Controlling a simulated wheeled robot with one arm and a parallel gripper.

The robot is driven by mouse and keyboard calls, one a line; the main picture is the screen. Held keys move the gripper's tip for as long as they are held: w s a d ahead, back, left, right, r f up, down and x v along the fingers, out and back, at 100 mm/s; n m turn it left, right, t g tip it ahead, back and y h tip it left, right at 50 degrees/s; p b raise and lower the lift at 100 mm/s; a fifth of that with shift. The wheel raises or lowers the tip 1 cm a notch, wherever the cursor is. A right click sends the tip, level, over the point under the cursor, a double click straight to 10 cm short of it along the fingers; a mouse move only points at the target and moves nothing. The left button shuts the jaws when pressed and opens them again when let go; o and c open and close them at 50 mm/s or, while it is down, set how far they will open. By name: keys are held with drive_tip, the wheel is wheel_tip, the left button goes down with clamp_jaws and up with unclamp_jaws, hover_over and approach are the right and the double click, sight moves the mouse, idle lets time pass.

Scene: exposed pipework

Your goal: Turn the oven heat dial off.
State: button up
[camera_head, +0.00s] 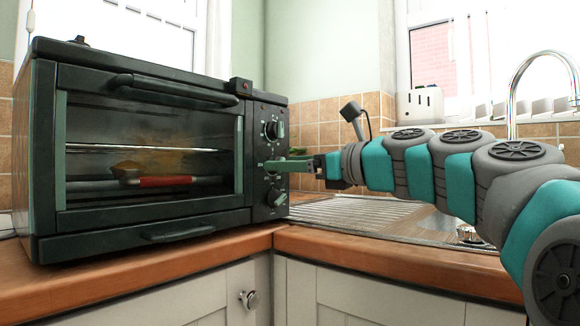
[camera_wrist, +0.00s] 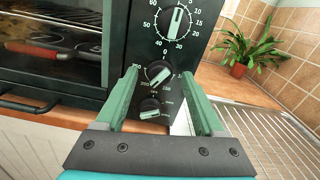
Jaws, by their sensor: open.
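The dark green toaster oven (camera_head: 150,215) stands on the counter, its control panel on the right side of its front. In the wrist view the panel has a top dial (camera_wrist: 174,21) with minute-like numbers, a middle dial (camera_wrist: 157,73) with a slanted white bar, and a smaller lower dial (camera_wrist: 150,108). My gripper (camera_head: 268,165) is open at the panel. In the wrist view its green fingers (camera_wrist: 159,74) lie on either side of the middle dial; contact cannot be told. In the head view it hides the middle dial.
The oven door (camera_head: 150,150) is shut, with food and a red-handled item behind the glass. A metal sink drainer (camera_head: 350,212) lies to the right, with a tall tap (camera_head: 513,90) behind. A potted plant (camera_wrist: 240,66) stands against the tiled wall.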

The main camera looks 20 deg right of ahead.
drive_tip(key=shift+c, duration=0.3)
clamp_jaws()
idle(0.3)
